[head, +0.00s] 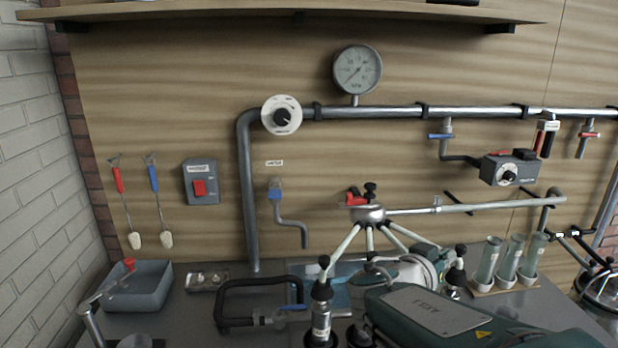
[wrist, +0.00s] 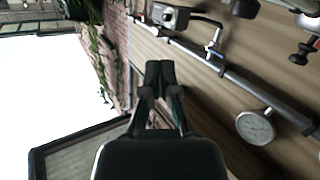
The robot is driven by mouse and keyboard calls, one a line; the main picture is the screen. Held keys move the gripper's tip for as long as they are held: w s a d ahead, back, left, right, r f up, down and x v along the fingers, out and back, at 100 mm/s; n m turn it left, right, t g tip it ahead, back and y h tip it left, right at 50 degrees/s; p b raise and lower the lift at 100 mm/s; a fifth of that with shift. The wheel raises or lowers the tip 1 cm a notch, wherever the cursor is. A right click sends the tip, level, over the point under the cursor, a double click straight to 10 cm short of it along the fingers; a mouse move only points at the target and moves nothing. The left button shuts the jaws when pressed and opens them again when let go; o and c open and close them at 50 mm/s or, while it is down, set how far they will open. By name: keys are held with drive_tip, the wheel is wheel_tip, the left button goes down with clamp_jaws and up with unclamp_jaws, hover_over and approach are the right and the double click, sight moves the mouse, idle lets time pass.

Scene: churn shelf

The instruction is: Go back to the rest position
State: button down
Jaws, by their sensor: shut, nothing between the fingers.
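My gripper (wrist: 160,75) shows in the wrist view with its two dark fingers together and nothing between them. It is held in the air, apart from the wooden wall. The wrist view is tilted, with the round pressure gauge (wrist: 255,127) and the metal pipe (wrist: 240,84) to the right of the fingers. I cannot make out the gripper in the head view. There the gauge (head: 357,69) sits above the horizontal pipe (head: 375,112) on the wall.
A metal-topped claw with pale tubes (head: 368,214) stands over the bench. A grey basin (head: 139,287) is at the left, and glass tubes in a rack (head: 509,261) are at the right. A shelf (head: 290,12) runs along the top. A bright window (wrist: 50,90) shows in the wrist view.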

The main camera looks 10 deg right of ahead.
drive_tip(key=s+f+n+g+y, duration=0.1)
drive_tip(key=s+f+g+y, duration=0.25)
drive_tip(key=s, duration=0.35)
drive_tip(key=s+a+f+n+y, duration=0.5)
drive_tip(key=s+a+n+y, duration=0.3)
drive_tip(key=a, duration=0.5)
drive_tip(key=shift+s+a+f+y, duration=0.15)
drive_tip(key=shift+s+y, duration=0.75)
drive_tip(key=shift+y, duration=0.15)
drive_tip(key=shift+w, duration=0.1)
